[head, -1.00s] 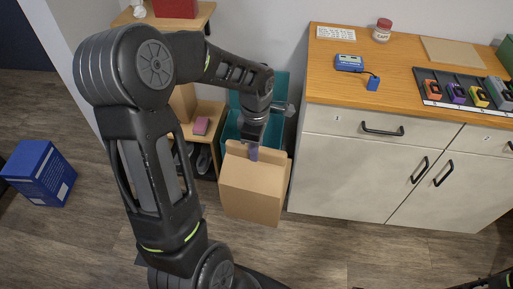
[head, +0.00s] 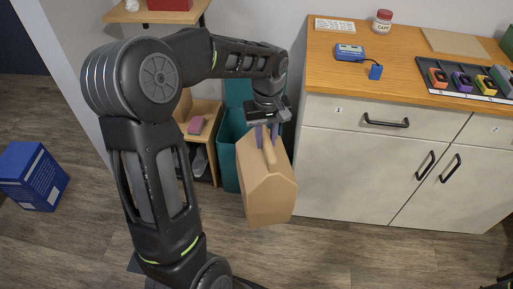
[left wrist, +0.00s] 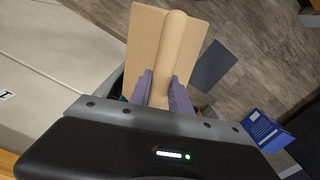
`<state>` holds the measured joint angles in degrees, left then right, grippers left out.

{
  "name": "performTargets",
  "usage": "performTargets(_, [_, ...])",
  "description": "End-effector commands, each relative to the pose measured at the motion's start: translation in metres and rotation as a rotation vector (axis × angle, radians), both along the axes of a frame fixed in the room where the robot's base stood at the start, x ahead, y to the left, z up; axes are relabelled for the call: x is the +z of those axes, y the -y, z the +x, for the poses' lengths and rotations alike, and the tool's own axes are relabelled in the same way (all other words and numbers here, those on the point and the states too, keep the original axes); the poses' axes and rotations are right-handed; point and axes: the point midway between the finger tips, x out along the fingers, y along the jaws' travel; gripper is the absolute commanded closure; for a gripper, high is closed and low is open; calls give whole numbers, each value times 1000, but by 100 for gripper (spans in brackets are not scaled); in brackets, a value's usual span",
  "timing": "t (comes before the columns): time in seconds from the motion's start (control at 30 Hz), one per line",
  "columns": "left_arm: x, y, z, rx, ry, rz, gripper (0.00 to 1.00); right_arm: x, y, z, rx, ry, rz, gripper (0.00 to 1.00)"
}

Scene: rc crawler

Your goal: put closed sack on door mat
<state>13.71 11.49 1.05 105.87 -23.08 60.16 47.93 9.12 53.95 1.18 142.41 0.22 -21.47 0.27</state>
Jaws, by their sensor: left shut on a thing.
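The closed sack (head: 268,195) is a tan paper bag with a folded, rolled top. My left gripper (head: 267,137) is shut on that top, its purple fingers on either side of it. The sack hangs tilted in front of the teal bin. In the left wrist view the sack (left wrist: 145,40) extends away from the fingers (left wrist: 161,85). A dark grey flat rectangle on the floor, apparently the door mat (left wrist: 213,66), lies beyond the sack, apart from it. In the head view my left arm hides most of that floor. My right gripper is not in view.
A teal bin (head: 230,150) stands behind the sack, beside a wooden shelf (head: 205,112). A white cabinet (head: 350,170) with a wooden top is on the right. A blue box (head: 35,175) stands on the floor at left. Floor in front of the cabinet is clear.

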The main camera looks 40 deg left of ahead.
Motion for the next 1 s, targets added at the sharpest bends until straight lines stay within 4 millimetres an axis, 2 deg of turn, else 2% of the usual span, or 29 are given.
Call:
performTargets(0.03, [-18, 5, 8, -69, 6, 0, 100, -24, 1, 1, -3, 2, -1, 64])
performTargets(0.27, [-55, 31, 34, -386, 4, -1, 100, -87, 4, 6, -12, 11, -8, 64])
performTargets(0.4, [-83, 54, 51, -552, 4, -1, 100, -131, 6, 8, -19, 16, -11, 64])
performTargets(0.7, [-149, 107, 78, -781, 2, -2, 100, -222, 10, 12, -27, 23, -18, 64])
performTargets(0.83, [-171, 127, 84, -828, 2, -2, 100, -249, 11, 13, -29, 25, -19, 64])
performTargets(1.0, [-186, 142, 87, -857, 3, -2, 100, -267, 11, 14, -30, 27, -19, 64])
